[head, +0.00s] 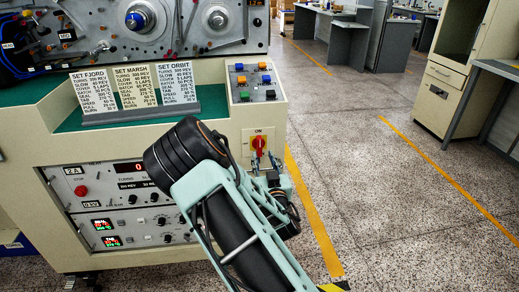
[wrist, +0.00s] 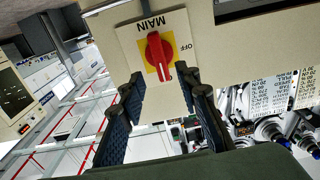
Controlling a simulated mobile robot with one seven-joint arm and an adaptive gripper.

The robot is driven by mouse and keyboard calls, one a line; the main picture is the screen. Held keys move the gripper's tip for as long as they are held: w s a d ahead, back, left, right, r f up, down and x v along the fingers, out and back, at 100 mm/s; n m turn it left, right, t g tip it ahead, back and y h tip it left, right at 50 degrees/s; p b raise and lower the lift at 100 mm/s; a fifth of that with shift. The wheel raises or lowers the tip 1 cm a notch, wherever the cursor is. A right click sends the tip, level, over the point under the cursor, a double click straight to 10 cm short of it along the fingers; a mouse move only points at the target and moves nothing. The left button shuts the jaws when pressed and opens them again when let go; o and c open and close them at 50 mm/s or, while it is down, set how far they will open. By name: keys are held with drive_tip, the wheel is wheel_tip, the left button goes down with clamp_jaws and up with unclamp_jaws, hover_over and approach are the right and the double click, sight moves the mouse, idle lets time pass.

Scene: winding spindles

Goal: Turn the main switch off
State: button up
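The main switch (head: 258,144) is a red rotary handle on a yellow plate, on the right of the cream machine's front. Its handle stands about upright, under the "ON" label in the head view. In the wrist view the switch (wrist: 158,54) appears roughly upside down, with "MAIN" and "OFF" printed around it; the handle lies along the picture's vertical, not towards "OFF". My gripper (wrist: 161,84) is open, its dark fingers on either side of the switch's lower part in that view. I cannot tell whether they touch it. In the head view my gripper (head: 268,178) is just below the switch.
A button panel (head: 256,82) sits on the machine's top above the switch. Set cards (head: 135,90) stand left of it. A control panel with a red stop button (head: 81,190) is on the front. Open floor (head: 400,200) lies right, with yellow lines and cabinets beyond.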

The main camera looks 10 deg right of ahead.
sight(260, 147)
drive_tip(key=w, duration=0.6)
drive_tip(key=shift+w, duration=0.35)
drive_tip(key=shift+c, duration=0.4)
clamp_jaws()
